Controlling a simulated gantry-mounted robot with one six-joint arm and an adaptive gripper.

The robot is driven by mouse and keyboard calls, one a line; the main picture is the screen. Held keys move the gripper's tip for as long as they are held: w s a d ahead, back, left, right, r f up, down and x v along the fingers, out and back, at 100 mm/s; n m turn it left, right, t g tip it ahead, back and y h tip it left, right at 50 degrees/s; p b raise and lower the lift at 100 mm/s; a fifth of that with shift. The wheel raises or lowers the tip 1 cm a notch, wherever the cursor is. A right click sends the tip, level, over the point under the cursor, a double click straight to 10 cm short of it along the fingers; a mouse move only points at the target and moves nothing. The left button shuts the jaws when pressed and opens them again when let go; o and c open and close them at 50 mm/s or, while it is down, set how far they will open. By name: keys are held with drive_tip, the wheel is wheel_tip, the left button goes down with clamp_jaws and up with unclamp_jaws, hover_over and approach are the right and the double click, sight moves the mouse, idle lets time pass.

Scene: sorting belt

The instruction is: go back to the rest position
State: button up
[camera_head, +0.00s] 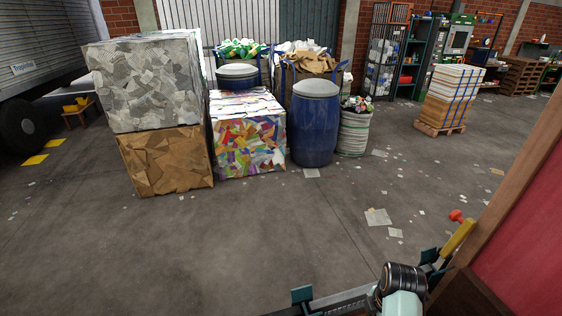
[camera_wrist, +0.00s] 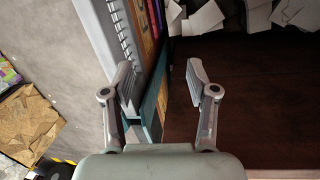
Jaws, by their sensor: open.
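My gripper (camera_wrist: 159,66) shows in the wrist view with its two grey fingers spread wide apart. Nothing is between the fingers. It hangs over the edge of a dark brown flat surface (camera_wrist: 255,95), with a teal strip (camera_wrist: 152,105) below the gap between the fingers. I cannot tell the height above it. In the head view part of my arm shows at the bottom right, and the gripper itself is not visible there.
White paper scraps (camera_wrist: 207,18) lie on the brown surface's far side. A grey metal rail runs on its left. In the head view, paper and cardboard bales (camera_head: 165,160), a blue barrel (camera_head: 313,130) and a strapped pallet stack (camera_head: 453,95) stand beyond open, littered floor.

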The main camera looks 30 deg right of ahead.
drive_tip(key=w+a+r+m+t+h, duration=0.1)
drive_tip(key=w+a+r+m+t, duration=0.1)
drive_tip(key=w+a+r, duration=0.3)
drive_tip(key=w+a+r+m+t+h, duration=0.1)
drive_tip(key=w+a+r+m+t, duration=0.2)
drive_tip(key=w, duration=0.4)
drive_tip(key=w+a+r+m+t, duration=0.25)
drive_tip(key=a+r, duration=0.25)
drive_tip(key=a, duration=0.3)
drive_tip(key=w+a+r+m+t, duration=0.25)
drive_tip(key=a+r, duration=0.35)
drive_tip(key=a, duration=0.3)
drive_tip(key=s+a+r+m+t+y, duration=0.3)
drive_tip(key=a+r+t, duration=0.3)
drive_tip(key=a+r, duration=0.55)
drive_tip(key=s+a+f+g, duration=0.2)
drive_tip(key=s+f+g, duration=0.2)
drive_tip(key=s+f, duration=0.65)
wheel_tip(320, 180, up, 31)
drive_tip(key=p, duration=3.2)
wheel_tip(320, 180, down, 33)
drive_tip(key=b, duration=3.3)
drive_tip(key=shift+w+m, duration=0.3)
drive_tip(key=shift+m, duration=0.1)
